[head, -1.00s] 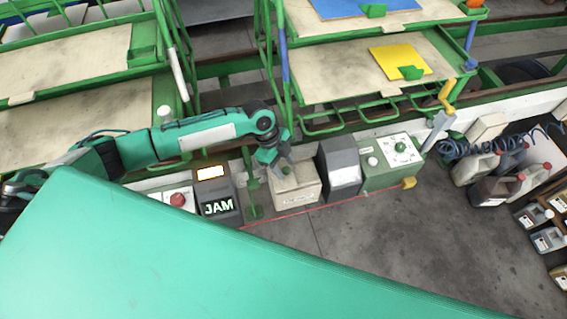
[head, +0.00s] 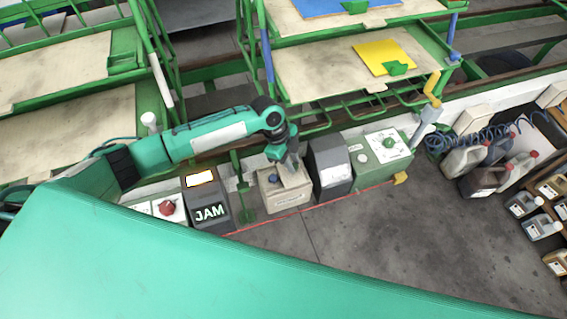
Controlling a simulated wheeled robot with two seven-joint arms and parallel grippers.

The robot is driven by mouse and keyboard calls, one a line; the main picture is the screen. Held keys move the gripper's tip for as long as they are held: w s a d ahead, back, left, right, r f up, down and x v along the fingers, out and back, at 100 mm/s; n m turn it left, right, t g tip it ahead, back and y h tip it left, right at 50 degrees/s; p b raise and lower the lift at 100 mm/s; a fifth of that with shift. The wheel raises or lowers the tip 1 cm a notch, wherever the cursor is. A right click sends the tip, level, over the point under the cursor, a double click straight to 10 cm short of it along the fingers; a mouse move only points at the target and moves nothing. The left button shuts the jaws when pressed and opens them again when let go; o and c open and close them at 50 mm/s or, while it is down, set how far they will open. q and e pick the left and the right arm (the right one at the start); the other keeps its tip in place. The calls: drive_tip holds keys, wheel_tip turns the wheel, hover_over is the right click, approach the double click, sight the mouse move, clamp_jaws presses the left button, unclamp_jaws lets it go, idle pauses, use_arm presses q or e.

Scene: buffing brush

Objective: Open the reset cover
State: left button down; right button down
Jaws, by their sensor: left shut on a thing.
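The reset box is a beige box (head: 287,198) with a label on its front, in the row of control boxes along the low wall. My left gripper (head: 291,163) reaches down onto the top of the box and is shut on the small greyish cover (head: 294,178). The cover looks tilted up. A blue button (head: 273,180) shows on the box top just left of it. The fingers hide part of the cover and its hinge side. My right gripper is not in view.
Left of the box stand a green post (head: 243,200), a dark box with a lit "JAM" sign (head: 209,213) and a red knob (head: 167,207). Close on the right are a dark grey box (head: 330,165) and a green dial box (head: 383,155). Green racks rise behind. Open floor lies in front.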

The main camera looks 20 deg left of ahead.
use_arm(q)
drive_tip(key=shift+a, duration=0.1)
drive_tip(key=c, duration=1.2)
unclamp_jaws()
drive_tip(key=b+v, duration=0.2)
drive_tip(key=v, duration=1.1)
drive_tip(key=shift+r+b, duration=0.4)
drive_tip(key=shift+r, duration=0.05)
drive_tip(key=shift+f, duration=0.1)
